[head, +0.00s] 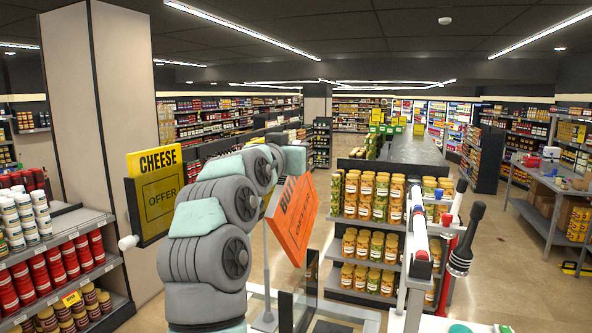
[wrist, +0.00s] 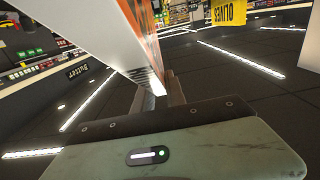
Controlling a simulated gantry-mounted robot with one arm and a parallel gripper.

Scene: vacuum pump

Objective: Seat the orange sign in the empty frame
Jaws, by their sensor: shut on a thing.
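The orange sign (head: 292,218) with dark lettering beginning "BU" is held tilted in the middle of the head view. In the wrist view the sign (wrist: 151,38) shows edge-on, rising from between my fingers. My gripper (wrist: 163,92) is shut on its edge. In the head view my arm hides most of the gripper. A dark-edged frame with a see-through middle (head: 285,311) stands low at the front, below the sign and apart from it. It looks empty, but its lower part is cut off by the picture edge.
A yellow CHEESE sign (head: 156,194) in a dark frame stands left of my arm. Shelves of jars (head: 374,192) stand behind the orange sign to the right. Red and white tubes and a black-tipped pole (head: 466,240) stand at right. Left shelves hold cans (head: 62,260).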

